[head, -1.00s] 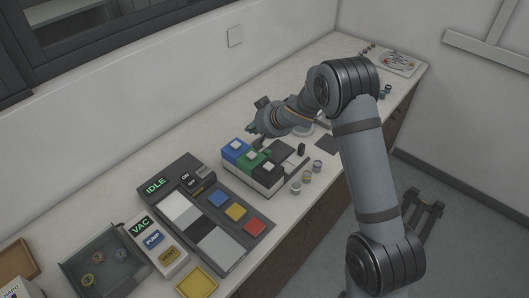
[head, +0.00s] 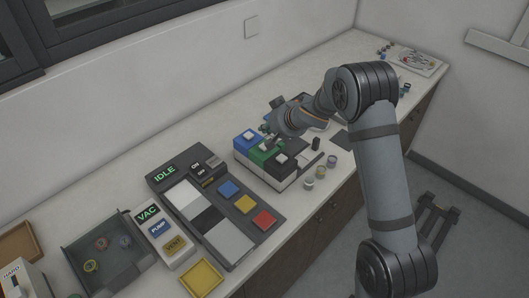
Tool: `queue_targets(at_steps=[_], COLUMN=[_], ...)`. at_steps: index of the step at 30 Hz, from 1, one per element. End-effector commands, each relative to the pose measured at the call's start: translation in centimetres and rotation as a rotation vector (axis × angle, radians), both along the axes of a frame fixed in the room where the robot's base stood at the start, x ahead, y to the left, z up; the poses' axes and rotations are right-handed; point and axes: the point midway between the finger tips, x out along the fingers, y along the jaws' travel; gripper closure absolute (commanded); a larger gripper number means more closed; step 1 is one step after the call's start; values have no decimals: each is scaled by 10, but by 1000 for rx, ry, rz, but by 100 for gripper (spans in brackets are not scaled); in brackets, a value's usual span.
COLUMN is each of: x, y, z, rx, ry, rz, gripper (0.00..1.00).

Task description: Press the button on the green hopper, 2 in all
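The green hopper (head: 261,154) is the middle one of a row of blue, green and black hoppers on the bench. It has a pale square button (head: 265,146) on top. My gripper (head: 272,134) is low over the back of this row, close to the blue and green hoppers. Its fingers are small and partly hidden by the wrist, so I cannot tell whether they are open or shut. I also cannot tell whether they touch the green hopper's button.
The blue hopper (head: 246,142) and black hopper (head: 281,167) flank the green one. Small jars (head: 309,183) stand at the right. A control panel reading IDLE (head: 165,174), a VAC box (head: 149,213) and a grey bin (head: 75,246) lie to the left.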

Motion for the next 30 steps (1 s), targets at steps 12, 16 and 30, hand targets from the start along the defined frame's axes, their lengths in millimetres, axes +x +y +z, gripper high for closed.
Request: queue_targets(at_steps=[12, 16, 30], x=[0, 0, 0], y=[0, 0, 0], z=[-44, -44, -44], rx=[0, -1, -1], ry=[0, 0, 0], rz=[0, 1, 1], gripper=[100, 100, 100])
